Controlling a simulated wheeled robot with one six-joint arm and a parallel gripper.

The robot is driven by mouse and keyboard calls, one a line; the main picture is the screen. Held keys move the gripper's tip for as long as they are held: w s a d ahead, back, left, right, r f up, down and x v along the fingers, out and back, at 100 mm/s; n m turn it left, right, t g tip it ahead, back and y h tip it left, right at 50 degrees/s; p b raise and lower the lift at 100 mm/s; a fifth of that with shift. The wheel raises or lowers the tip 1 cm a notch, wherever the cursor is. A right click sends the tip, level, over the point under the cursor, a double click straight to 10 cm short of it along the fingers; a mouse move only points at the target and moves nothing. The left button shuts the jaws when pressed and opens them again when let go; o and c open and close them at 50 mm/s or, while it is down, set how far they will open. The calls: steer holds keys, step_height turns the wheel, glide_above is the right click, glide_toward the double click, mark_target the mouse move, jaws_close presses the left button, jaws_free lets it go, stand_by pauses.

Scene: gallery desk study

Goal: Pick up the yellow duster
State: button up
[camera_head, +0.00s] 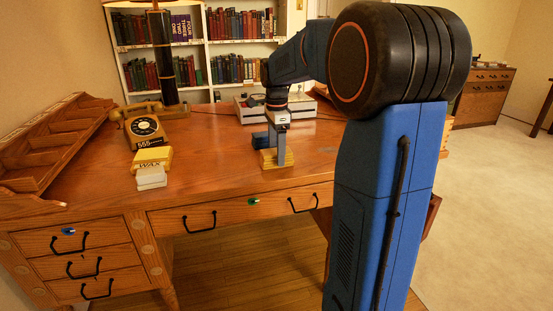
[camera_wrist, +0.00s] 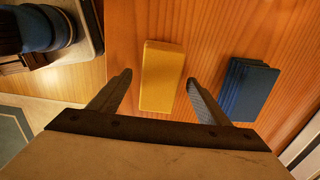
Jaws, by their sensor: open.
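The yellow duster (camera_wrist: 162,75) is a plain yellow block lying on the wooden desk, seen between my two fingers in the wrist view. In the head view the duster (camera_head: 268,160) shows as a small yellow block near the desk's front edge, partly hidden by my gripper. My gripper (camera_wrist: 159,79) is open, with one finger on each side of the duster and a gap to each. In the head view my gripper (camera_head: 281,157) points down at the duster. I cannot tell how far the fingertips are above the desk.
A dark blue block (camera_wrist: 248,90) lies right of the duster in the wrist view; the blue block (camera_head: 260,140) is just behind it in the head view. A yellow wax box (camera_head: 153,156), a white block (camera_head: 151,178) and a telephone (camera_head: 146,128) stand left. Bare desk (camera_head: 215,150) lies between.

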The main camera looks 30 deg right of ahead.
steer(key=shift+f, duration=0.4)
steer(key=c, duration=1.3)
steer(key=shift+o, duration=0.2)
steer(key=shift+r, duration=0.15)
step_height(320, 180, up, 10)
steer(key=shift+f, duration=0.1)
